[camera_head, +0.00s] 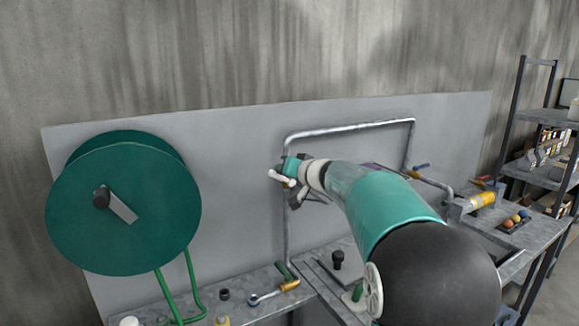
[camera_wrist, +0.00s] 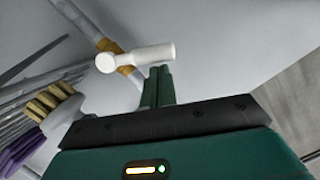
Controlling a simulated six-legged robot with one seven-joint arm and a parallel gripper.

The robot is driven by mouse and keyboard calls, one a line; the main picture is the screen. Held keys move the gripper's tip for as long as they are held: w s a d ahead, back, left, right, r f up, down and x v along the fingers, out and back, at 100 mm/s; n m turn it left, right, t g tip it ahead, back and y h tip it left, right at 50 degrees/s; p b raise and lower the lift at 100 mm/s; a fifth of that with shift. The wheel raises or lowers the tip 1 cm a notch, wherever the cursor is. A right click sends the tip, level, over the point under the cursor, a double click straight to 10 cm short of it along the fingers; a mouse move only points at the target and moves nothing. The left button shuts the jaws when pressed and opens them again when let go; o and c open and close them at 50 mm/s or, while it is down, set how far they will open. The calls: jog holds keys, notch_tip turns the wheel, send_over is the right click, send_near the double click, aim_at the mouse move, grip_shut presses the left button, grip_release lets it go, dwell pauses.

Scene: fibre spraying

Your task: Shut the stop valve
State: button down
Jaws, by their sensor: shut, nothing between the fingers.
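A valve with a white lever handle (camera_wrist: 142,57) sits on a pipe with a brass-coloured fitting (camera_wrist: 107,46) in the wrist view. The handle also shows in the head view (camera_head: 283,180), by the vertical part of the grey pipe. I take this for the stop valve; no label shows. My gripper (camera_head: 287,166) is at the handle, its green fingers (camera_wrist: 160,72) shut with nothing between them. The fingertips are right beside the lever's right part; I cannot tell whether they touch it. My arm hides part of the pipework in the head view.
A large green reel (camera_head: 125,215) stands at left before the grey panel (camera_head: 235,150). Another valve with a blue lever (camera_head: 421,167) is to the right. Small items lie on the bench (camera_head: 262,310). A brush (camera_wrist: 50,100) shows in the wrist view. Shelves (camera_head: 535,115) stand far right.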

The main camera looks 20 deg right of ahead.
jog(key=n, duration=0.1)
jog(key=a+f+n+h, duration=0.1)
jog(key=shift+s+a+f+n, duration=0.15)
jog(key=shift+a+f+n, duration=0.15)
jog(key=shift+n, duration=0.1)
jog(key=shift+a+f, duration=0.4)
jog(key=shift+f, duration=0.2)
jog(key=shift+s, duration=0.1)
